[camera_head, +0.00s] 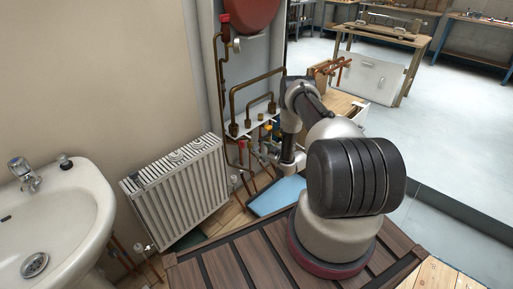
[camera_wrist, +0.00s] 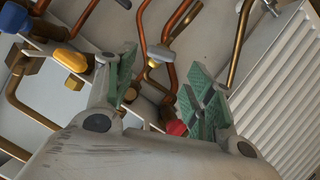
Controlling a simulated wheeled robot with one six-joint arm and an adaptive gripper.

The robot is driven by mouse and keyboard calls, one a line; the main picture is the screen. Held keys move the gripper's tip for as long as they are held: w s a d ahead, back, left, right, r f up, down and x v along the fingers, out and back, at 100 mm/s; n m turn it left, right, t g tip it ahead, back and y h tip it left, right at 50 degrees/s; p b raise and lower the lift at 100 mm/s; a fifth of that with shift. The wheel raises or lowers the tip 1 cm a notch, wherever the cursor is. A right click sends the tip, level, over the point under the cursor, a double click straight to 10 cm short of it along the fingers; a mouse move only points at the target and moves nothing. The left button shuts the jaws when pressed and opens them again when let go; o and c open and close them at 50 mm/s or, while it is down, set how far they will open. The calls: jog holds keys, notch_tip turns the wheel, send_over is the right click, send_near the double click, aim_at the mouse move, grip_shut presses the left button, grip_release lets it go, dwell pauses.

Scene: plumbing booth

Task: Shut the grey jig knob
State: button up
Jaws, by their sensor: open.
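My gripper (camera_wrist: 163,82) is open in the wrist view, its two green-padded fingers spread apart with nothing clearly held between them. Copper pipes and fittings lie behind and between the fingers. A red knob (camera_wrist: 175,127) shows low between the fingers, close to the right one.
A white radiator (camera_head: 180,190) stands left of the pipework, also at right in the wrist view (camera_wrist: 285,80). A yellow knob (camera_wrist: 70,60) and a blue one (camera_wrist: 66,30) are at upper left there. A sink (camera_head: 60,225) is far left. A red vessel (camera_head: 250,14) hangs above.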

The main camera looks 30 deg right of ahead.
aim_at(257, 148)
jog(key=x, duration=0.7)
jog(key=shift+w+a+f, duration=0.1)
jog(key=shift+w+a, duration=0.05)
jog(key=shift+w, duration=0.2)
jog(key=c, duration=1)
jog(key=shift+m+g+y, duration=0.3)
jog(key=shift+m+y, duration=0.4)
jog(key=shift+m, duration=0.3)
jog(key=shift+m+y, duration=0.4)
jog(key=shift+m, duration=0.2)
jog(key=o, duration=1)
